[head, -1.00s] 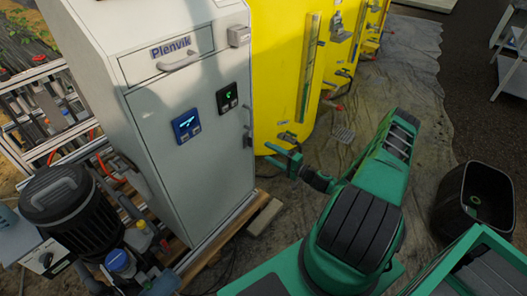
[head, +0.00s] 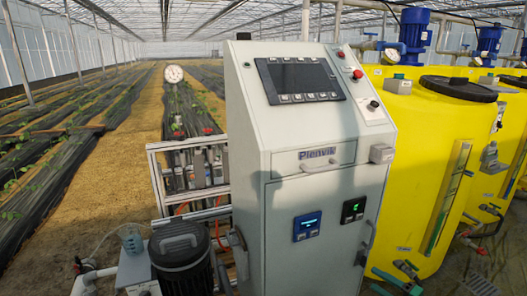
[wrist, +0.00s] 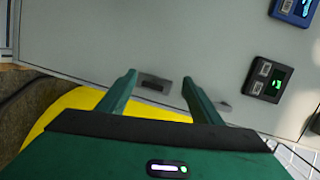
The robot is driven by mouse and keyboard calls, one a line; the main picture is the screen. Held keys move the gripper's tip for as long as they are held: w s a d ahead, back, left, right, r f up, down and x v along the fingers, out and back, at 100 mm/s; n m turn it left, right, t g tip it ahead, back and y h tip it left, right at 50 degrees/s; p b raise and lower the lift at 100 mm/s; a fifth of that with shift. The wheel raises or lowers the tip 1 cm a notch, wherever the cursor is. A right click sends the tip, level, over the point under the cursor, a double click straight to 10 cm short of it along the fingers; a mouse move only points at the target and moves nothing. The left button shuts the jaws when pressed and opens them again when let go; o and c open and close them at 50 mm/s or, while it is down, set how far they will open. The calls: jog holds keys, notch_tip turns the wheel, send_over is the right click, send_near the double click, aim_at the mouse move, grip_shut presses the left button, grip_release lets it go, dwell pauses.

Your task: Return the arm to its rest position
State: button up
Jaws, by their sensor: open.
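My gripper (head: 396,280) shows only in part at the bottom edge of the head view, right of the cabinet and in front of the yellow tank. The rest of my arm is out of that view. In the wrist view my gripper's two green fingers (wrist: 159,84) are spread apart with nothing between them. They point towards the grey cabinet (wrist: 90,35), with a dark fitting on its face seen behind the gap. The cabinet (head: 285,215) stands upright in the middle of the head view. I cannot tell the exact distance from fingers to cabinet.
A yellow tank (head: 410,150) with a black lid stands close to the right of the cabinet. A black motor (head: 180,255) and pipework stand at its lower left. Crop rows run off behind on the left. The floor near my arm is mostly out of view.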

jog(key=s+a+r+n+g+h, duration=0.1)
jog(key=s+r+g+h, duration=0.3)
jog(key=s+r, duration=1.3)
jog(key=s+a+r+n+g+h, duration=0.2)
jog(key=s+r+g, duration=0.7)
jog(key=s+r, duration=0.9)
jog(key=s+h, duration=0.1)
jog(key=h, duration=0.1)
jog(key=shift+s+a+r+n+g+h, duration=0.25)
jog(key=shift+a+n+g+h, duration=0.05)
jog(key=shift+n+g+h, duration=0.1)
